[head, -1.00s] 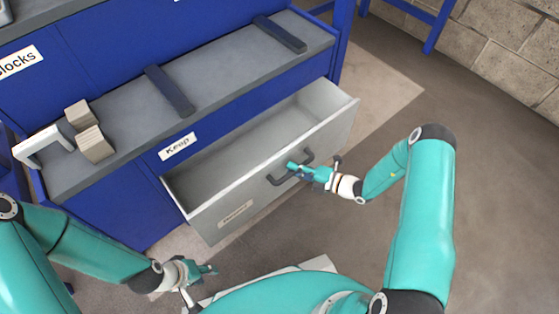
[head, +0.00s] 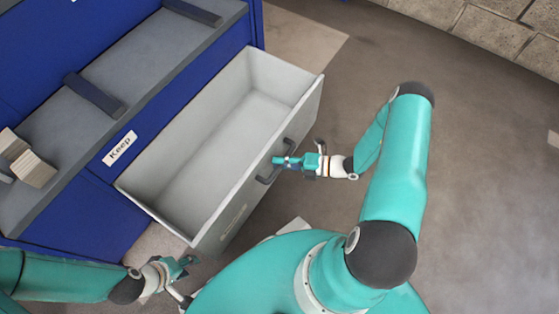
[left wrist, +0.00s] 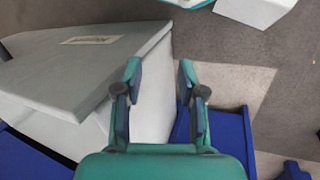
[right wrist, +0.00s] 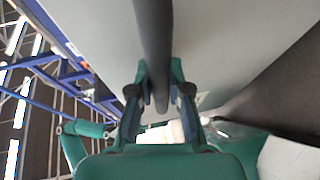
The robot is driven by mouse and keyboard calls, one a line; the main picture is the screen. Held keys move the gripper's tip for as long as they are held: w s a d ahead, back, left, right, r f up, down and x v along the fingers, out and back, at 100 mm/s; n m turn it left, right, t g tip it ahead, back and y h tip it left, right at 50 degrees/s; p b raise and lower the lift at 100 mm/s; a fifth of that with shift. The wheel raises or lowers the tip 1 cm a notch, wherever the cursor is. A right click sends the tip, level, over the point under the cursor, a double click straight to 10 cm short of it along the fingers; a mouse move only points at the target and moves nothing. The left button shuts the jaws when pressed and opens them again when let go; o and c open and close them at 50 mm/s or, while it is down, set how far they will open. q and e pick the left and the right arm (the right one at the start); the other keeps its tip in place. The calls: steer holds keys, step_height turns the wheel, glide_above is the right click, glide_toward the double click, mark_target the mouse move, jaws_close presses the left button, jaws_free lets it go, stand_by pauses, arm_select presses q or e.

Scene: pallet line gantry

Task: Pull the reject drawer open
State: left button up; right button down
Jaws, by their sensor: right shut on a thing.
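The reject drawer (head: 290,100) is a light grey box pulled well out of the blue bench, and its inside is empty. Its dark bar handle (head: 268,176) is on the front face. My right gripper (head: 286,162) is shut on this handle; in the right wrist view the dark bar (right wrist: 153,50) runs between its fingers. My left gripper (head: 186,268) is open and empty, low near the drawer's front left corner. The left wrist view shows its parted fingers (left wrist: 161,85) with the drawer's labelled front (left wrist: 90,60) beyond them to the left.
The blue bench (head: 75,215) has a grey top with a dark bar (head: 95,95) and tan blocks (head: 30,168) on it. A "Keep" label (head: 119,148) is on its front. Open floor (head: 480,180) lies to the right, with a block wall behind.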

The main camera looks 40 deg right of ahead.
steer(key=c, duration=1.1)
jaws_free()
steer(key=shift+f, duration=0.1)
steer(key=shift+d, duration=0.1)
steer(key=v, duration=1.1)
steer(key=shift+s+d, duration=0.25)
steer(key=shift+s, duration=0.05)
